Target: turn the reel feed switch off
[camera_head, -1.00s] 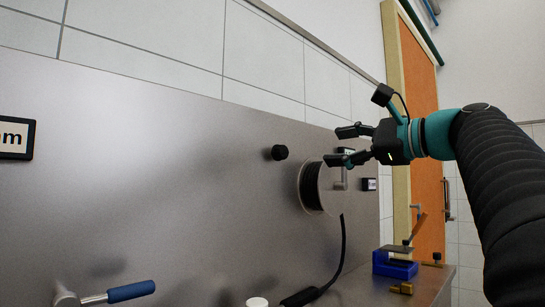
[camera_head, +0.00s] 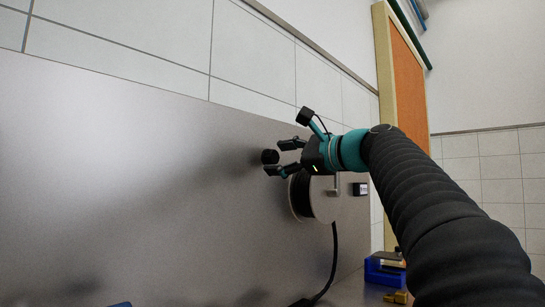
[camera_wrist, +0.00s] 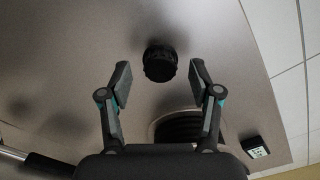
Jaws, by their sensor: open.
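A round black knob (camera_head: 270,156) sticks out of the grey metal panel (camera_head: 120,180). I cannot read any mark that names it as the reel feed switch. My gripper (camera_head: 277,158) is open and faces the panel, its fingertips close to the knob in the head view. In the wrist view the knob (camera_wrist: 160,63) sits between the two open fingertips (camera_wrist: 160,75), apart from both. The cable reel (camera_head: 299,197) is mounted below and right of the knob, partly hidden behind my gripper; the wrist view shows part of it (camera_wrist: 180,128).
A small dark label (camera_head: 361,188) sits right of the reel, beside a metal handle (camera_head: 337,184). A black cable (camera_head: 334,255) hangs below the reel. A blue block (camera_head: 385,270) and brass parts (camera_head: 398,297) lie at lower right. The panel left of the knob is clear.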

